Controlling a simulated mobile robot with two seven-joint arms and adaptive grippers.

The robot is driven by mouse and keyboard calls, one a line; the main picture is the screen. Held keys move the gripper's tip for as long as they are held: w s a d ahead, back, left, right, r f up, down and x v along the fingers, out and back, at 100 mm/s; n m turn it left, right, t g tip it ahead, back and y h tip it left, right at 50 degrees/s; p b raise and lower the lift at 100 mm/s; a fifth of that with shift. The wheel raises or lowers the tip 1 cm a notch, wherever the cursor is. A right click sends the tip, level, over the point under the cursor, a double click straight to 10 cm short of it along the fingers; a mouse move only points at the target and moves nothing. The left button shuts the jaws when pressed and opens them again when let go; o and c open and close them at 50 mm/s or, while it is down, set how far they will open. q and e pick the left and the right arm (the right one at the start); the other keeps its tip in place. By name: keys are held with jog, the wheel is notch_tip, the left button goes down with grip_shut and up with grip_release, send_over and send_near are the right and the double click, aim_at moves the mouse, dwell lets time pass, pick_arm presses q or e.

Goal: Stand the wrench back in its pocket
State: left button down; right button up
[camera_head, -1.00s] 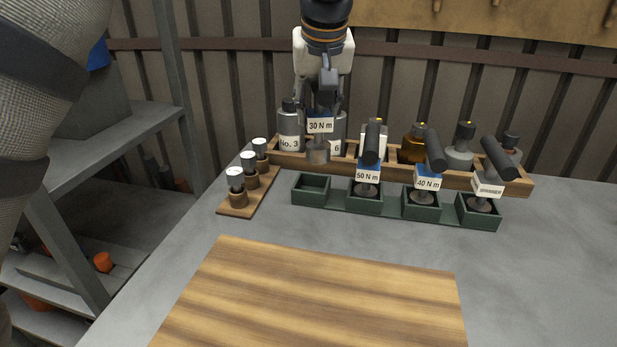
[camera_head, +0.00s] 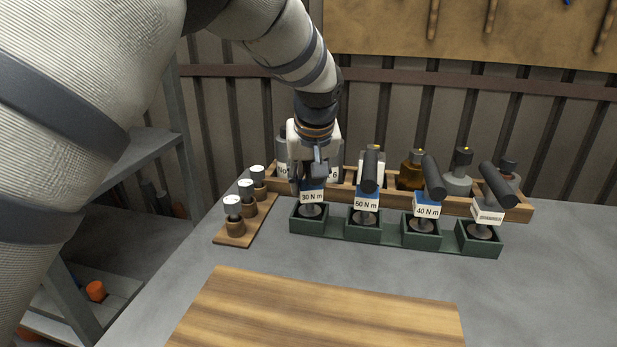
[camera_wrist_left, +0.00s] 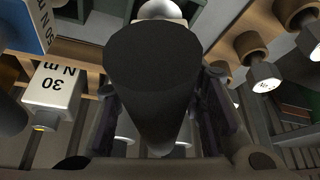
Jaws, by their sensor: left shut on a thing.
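The wrench labelled 30 N m (camera_head: 312,197) stands upright with its lower end in the leftmost green pocket (camera_head: 309,223). My left gripper (camera_head: 309,177) is shut on its dark handle just above the label. My right gripper is not in view.
Wrenches labelled 50 N m (camera_head: 367,200) and 40 N m (camera_head: 427,205), and another tool (camera_head: 488,214), stand in the other pockets. A wooden bottle rack (camera_head: 392,192) is behind. A small wooden stand (camera_head: 232,238) with capped pieces is left. A wooden board (camera_head: 320,310) lies in front.

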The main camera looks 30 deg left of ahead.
pick_arm(q)
jog(key=c, duration=1.1)
grip_release()
jog(key=shift+f, duration=0.1)
jog(key=shift+o, duration=0.2)
jog(key=shift+r, duration=0.2)
jog(key=p+v, duration=0.1)
jog(key=v, duration=1.1)
jog(key=shift+d, duration=0.1)
jog(key=shift+f, duration=0.1)
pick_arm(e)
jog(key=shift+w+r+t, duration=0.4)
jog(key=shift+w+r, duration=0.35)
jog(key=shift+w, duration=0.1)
